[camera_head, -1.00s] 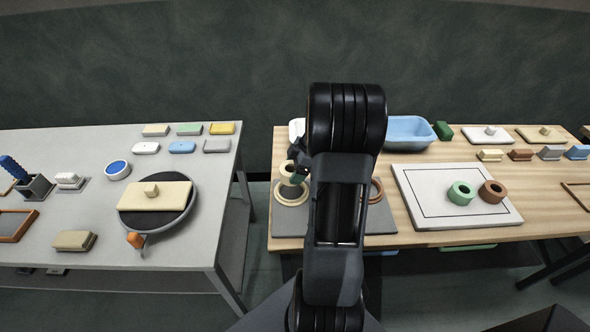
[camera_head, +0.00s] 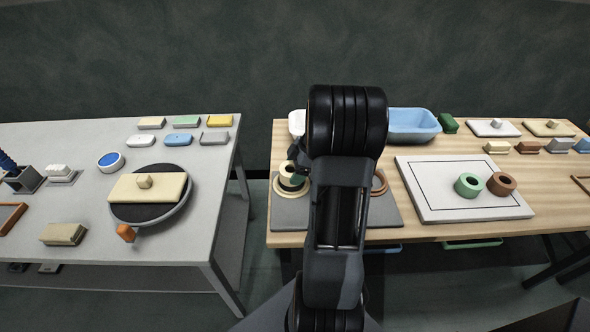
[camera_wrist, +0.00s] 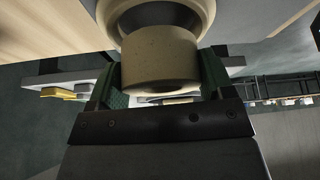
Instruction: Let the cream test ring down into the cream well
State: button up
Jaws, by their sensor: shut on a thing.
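The cream test ring (camera_wrist: 160,60) is a short, thick cylinder. It sits between the green pads of my gripper (camera_wrist: 160,76), which is shut on it. In the head view the ring (camera_head: 290,176) shows just left of my arm, over the cream well (camera_head: 279,196), a wide cream collar on a grey board (camera_head: 385,216). In the wrist view the well's rim and dark inside (camera_wrist: 207,12) show beyond the ring and overlap it. I cannot tell whether the ring's lower edge is inside the well. My arm hides much of the board.
A brown-rimmed well (camera_head: 381,183) is right of my arm on the same board. A white framed slab (camera_head: 430,200) to the right carries a green ring (camera_head: 468,185) and a brown ring (camera_head: 501,184). A blue basin (camera_head: 412,126) stands behind. A grey table (camera_head: 80,215) is at left.

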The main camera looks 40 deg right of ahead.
jog(key=shift+f+b, duration=1.15)
jog(key=shift+b, duration=0.2)
dwell(0.3)
dwell(0.4)
jog(key=o, duration=1.1)
jog(key=shift+c, duration=0.2)
jog(key=v, duration=1.4)
